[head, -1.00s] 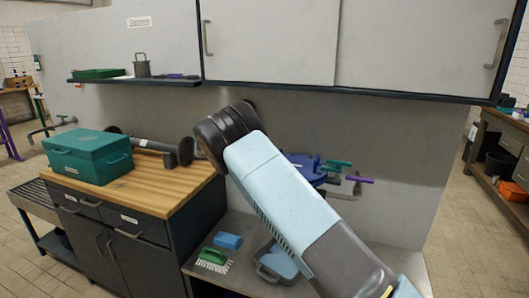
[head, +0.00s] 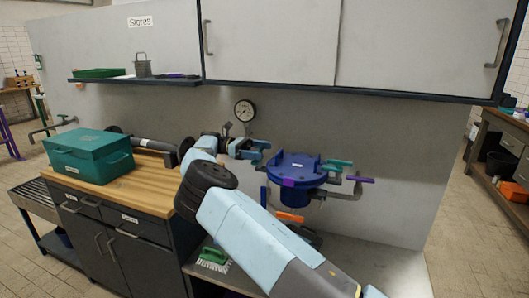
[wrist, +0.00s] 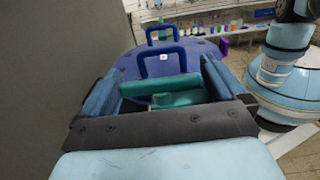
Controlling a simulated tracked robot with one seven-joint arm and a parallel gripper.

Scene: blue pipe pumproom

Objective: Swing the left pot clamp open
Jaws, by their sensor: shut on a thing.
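The blue pot (head: 297,162) with its flat lid and handles stands against the grey wall in the head view. My gripper (head: 257,150) is at the pot's left side. In the wrist view, my gripper's blue fingers (wrist: 160,86) are on either side of a teal clamp bar, the left pot clamp (wrist: 158,87), and are shut on it. The blue lid (wrist: 195,55) with its handles is just beyond. Another teal clamp handle (head: 338,164) sticks out at the pot's right. How far the left clamp is turned is hard to tell.
A pressure gauge (head: 244,110) is on the wall behind my gripper. A purple-handled pipe (head: 359,180) is at the pot's right, and an orange handle (head: 290,216) is below it. A teal toolbox (head: 88,155) sits on the wooden counter at left. Cabinets (head: 420,45) hang above.

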